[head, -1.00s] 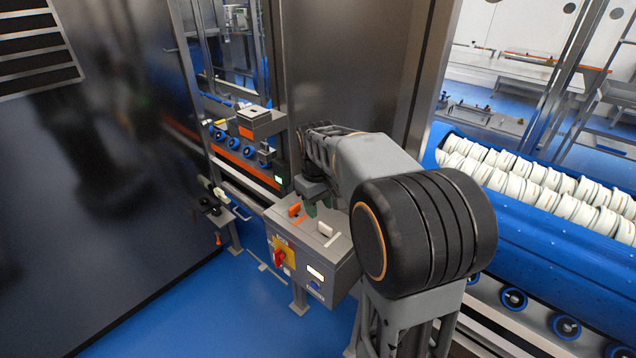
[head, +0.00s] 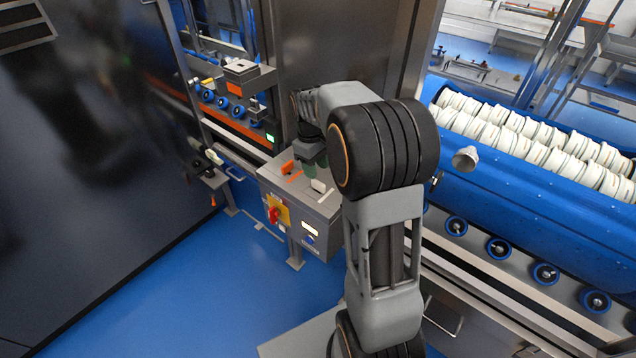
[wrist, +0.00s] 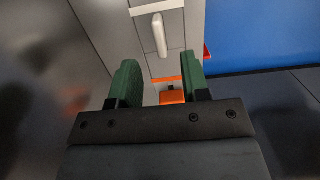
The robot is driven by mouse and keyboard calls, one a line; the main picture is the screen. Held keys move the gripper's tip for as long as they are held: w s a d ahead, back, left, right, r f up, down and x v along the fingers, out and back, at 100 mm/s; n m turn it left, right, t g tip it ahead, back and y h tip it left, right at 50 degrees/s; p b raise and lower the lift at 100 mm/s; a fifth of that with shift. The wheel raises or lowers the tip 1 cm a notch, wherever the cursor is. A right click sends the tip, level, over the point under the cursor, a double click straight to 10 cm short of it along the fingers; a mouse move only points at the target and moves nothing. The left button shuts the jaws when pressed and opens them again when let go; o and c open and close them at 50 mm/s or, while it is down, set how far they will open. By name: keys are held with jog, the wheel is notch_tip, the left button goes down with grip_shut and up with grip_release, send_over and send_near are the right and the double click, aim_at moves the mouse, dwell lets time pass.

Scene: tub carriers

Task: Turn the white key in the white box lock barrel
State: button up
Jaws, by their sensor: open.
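The white key (head: 318,186) sits on top of the grey control box (head: 322,205) in the head view, with my arm close beside it. In the wrist view the white key (wrist: 159,36) lies lengthwise beyond my fingertips, slightly tilted, and nothing touches it. My gripper (wrist: 160,70) is open, its two green fingers apart with no object gripped. In the head view my gripper (head: 310,168) is over the box top, partly hidden by my arm. An orange key (wrist: 172,97) shows between the fingers, lower in the wrist picture. The barrel under the white key cannot be made out.
The orange key (head: 287,167) stands left of the white one. A red rotary switch on a yellow plate (head: 275,212) is on the box front. A blue trough with white tubs (head: 540,190) lies right. A dark glossy panel (head: 80,200) fills the left. Blue floor between is free.

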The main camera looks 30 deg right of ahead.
aim_at(318, 182)
jog(key=shift+s+d+f, duration=0.1)
jog(key=shift+s+f, duration=0.1)
jog(key=shift+f, duration=1.4)
jog(key=shift+s+d+f, duration=0.1)
jog(key=shift+s+f, duration=0.1)
jog(key=shift+f, duration=1.35)
grip_shut()
jog(key=n, duration=0.4)
jog(key=shift+p, duration=0.4)
